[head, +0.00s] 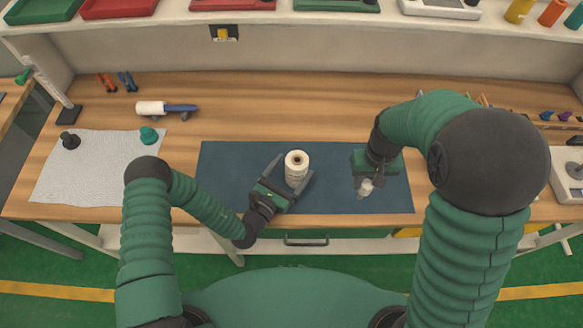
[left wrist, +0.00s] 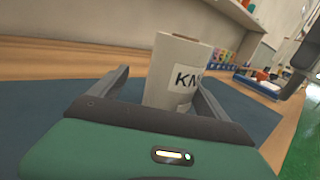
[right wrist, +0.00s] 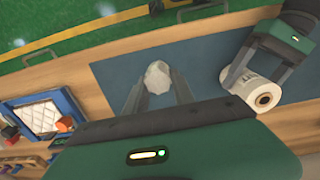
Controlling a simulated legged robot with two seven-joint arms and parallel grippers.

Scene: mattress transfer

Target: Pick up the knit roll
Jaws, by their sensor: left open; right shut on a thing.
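The knit roll (head: 297,164) is a white roll with a dark hole in its top. It stands upright on the dark blue mat (head: 228,160). The left wrist view shows its label starting with "KN" on the knit roll (left wrist: 176,75). My left gripper (head: 293,172) is open, with one finger on each side of the roll; I cannot tell whether they touch it. My right gripper (head: 367,182) is shut on a small whitish lump (right wrist: 157,77), over the right part of the mat, apart from the roll.
A white cloth (head: 85,175) with a black knob (head: 70,140) and a teal knob (head: 149,135) lies at the left. A lint roller (head: 165,108) and pliers (head: 115,82) lie behind. A shelf with trays runs along the back. The wood behind the mat is clear.

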